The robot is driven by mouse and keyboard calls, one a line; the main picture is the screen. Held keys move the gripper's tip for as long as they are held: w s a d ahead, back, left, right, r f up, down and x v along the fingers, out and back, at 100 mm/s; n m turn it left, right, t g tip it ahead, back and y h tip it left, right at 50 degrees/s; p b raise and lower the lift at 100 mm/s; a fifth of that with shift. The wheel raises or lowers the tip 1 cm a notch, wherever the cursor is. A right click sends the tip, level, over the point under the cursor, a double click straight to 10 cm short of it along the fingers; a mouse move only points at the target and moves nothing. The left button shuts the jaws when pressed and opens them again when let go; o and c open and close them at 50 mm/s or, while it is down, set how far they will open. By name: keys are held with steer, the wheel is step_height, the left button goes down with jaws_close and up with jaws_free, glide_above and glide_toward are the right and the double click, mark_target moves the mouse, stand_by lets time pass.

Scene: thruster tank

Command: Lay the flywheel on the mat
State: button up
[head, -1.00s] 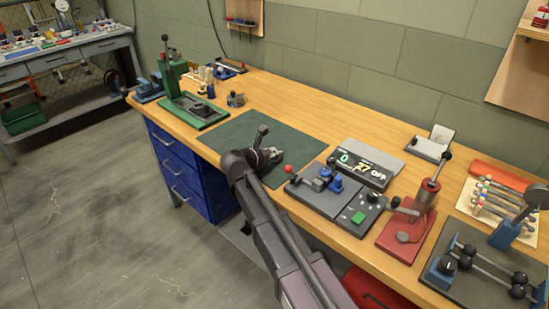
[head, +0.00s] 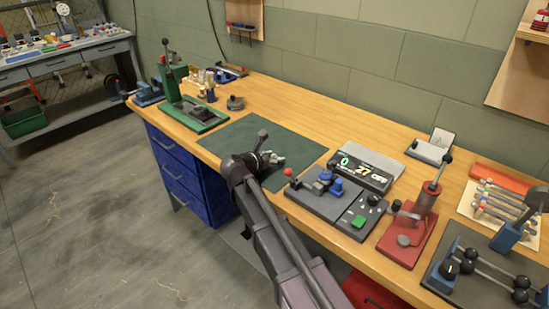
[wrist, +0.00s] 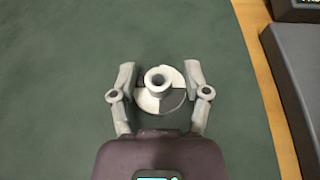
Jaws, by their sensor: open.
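The flywheel (wrist: 173,97) is a round disc in light and darker grey quarters with a raised hollow hub. In the wrist view it appears to lie flat, hub up, on the dark green mat (wrist: 60,60). My gripper (wrist: 160,75) is open, with one finger on each side of the disc and narrow gaps visible. The near edge of the disc is close to my palm. In the head view my gripper (head: 272,159) is low over the right part of the mat (head: 235,135). The flywheel cannot be told apart from the fingers there.
Right of the mat stand a control fixture with a red-knobbed lever (head: 325,192) and a display box (head: 362,168). A red lever press (head: 412,230) is farther right. The mat's left part is clear.

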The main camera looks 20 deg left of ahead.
steer(key=shift+r, duration=0.1)
steer(key=shift+r, duration=0.15)
steer(key=p+v, duration=0.4)
steer(key=v, duration=0.8)
